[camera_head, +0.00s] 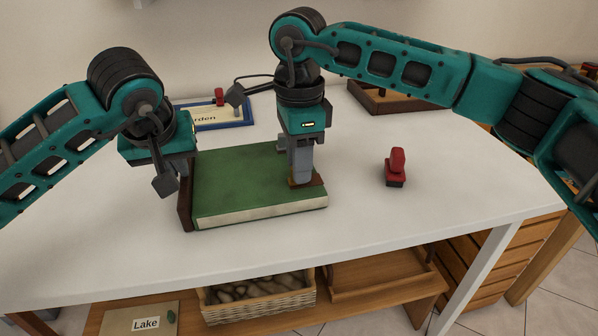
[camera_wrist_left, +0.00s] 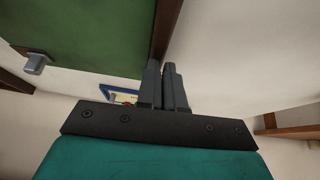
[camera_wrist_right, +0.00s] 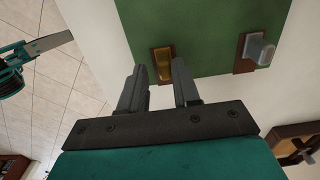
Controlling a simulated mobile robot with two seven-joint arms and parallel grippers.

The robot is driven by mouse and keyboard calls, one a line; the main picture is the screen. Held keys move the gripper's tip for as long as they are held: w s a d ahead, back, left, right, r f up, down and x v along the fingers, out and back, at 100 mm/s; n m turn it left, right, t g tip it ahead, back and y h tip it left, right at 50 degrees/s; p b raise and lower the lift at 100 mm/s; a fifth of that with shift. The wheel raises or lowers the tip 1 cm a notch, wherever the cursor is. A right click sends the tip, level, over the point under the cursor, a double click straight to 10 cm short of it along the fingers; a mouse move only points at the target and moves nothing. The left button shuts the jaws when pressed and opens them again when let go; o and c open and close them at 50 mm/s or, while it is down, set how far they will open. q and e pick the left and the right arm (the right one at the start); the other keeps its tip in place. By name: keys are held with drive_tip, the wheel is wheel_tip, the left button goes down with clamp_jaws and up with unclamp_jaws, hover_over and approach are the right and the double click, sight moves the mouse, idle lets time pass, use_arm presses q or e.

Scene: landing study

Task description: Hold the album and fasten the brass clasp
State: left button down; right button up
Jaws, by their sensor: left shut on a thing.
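The green album (camera_head: 240,178) lies flat on the white table, its brown spine (camera_head: 186,200) at the left. My left gripper (camera_wrist_left: 161,68) is shut on the brown spine edge; in the head view its fingertips are mostly hidden. My right gripper (camera_head: 302,180) points down over the album's right edge. In the right wrist view its fingers (camera_wrist_right: 159,68) are apart, with nothing held. The brass clasp (camera_wrist_right: 163,66), on a brown strap, shows just past and between those fingertips; whether they touch it I cannot tell. A second brown strap with a grey knob (camera_wrist_right: 256,50) sits beside it on the cover.
A red stamp (camera_head: 396,168) stands right of the album. A blue-framed board (camera_head: 222,119) lies behind it and a wooden divided tray (camera_head: 385,100) at the back right. Below the table are a wicker basket (camera_head: 260,300) and a "Lake" album (camera_head: 140,322). The table's front is clear.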

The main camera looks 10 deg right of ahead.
drive_tip(key=shift+f, duration=0.15)
clamp_jaws()
drive_tip(key=shift+d, duration=0.1)
drive_tip(key=shift+s+d+f, duration=0.1)
drive_tip(key=shift+d, duration=1)
drive_tip(key=shift+o, duration=1.5)
unclamp_jaws()
drive_tip(key=shift+r, duration=0.2)
wheel_tip(320, 180, up, 12)
drive_tip(key=shift+s+r, duration=0.15)
drive_tip(key=shift+s, duration=0.1)
